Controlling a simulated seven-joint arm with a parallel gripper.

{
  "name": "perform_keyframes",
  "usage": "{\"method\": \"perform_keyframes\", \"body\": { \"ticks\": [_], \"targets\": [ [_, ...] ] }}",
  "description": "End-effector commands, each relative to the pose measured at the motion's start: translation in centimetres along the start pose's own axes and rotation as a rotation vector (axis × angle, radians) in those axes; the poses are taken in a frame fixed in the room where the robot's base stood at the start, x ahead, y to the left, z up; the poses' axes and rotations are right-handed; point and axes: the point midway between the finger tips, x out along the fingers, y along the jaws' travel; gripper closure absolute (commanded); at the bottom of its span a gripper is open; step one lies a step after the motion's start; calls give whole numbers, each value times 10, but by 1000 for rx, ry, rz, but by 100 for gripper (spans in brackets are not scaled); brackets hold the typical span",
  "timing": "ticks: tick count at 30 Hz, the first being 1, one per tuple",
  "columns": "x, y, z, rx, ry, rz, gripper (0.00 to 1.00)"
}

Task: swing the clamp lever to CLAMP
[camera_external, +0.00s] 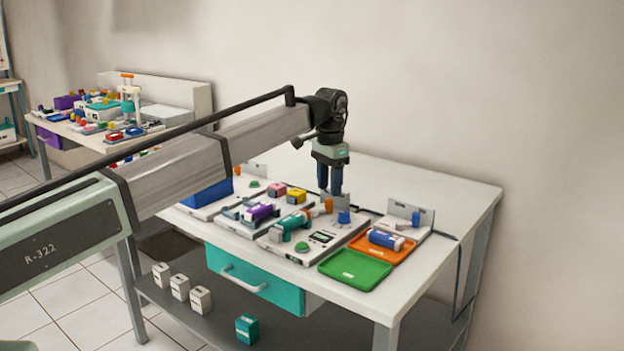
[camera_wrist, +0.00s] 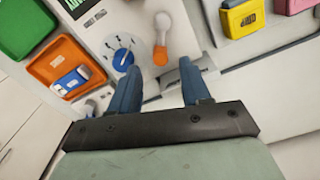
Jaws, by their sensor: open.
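A white lever-like piece with an orange end (camera_wrist: 160,57) lies on the white device panel in the wrist view. I cannot tell for certain which is the clamp lever, and no CLAMP label is readable. My gripper (camera_external: 330,193) points down over the back of the white device (camera_external: 318,237). In the wrist view my gripper (camera_wrist: 158,68) is open, its blue fingers apart and empty, near the orange end.
A green tray (camera_external: 355,270) and an orange tray (camera_external: 399,254) holding a blue cylinder (camera_external: 386,239) lie right of the device. A teal cylinder (camera_external: 291,224), a purple piece (camera_external: 260,211), a yellow block (camera_external: 296,196) and a pink block (camera_external: 276,190) crowd the left.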

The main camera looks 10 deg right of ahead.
Motion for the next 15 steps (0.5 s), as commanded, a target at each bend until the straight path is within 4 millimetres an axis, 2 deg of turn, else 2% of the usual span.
{"method": "perform_keyframes", "body": {
  "ticks": [3,9,15],
  "targets": [
    [-26,0,-1,0,2,0,53],
    [-62,0,-1,0,1,0,53],
    [-85,0,-1,0,1,0,53]
  ]
}}
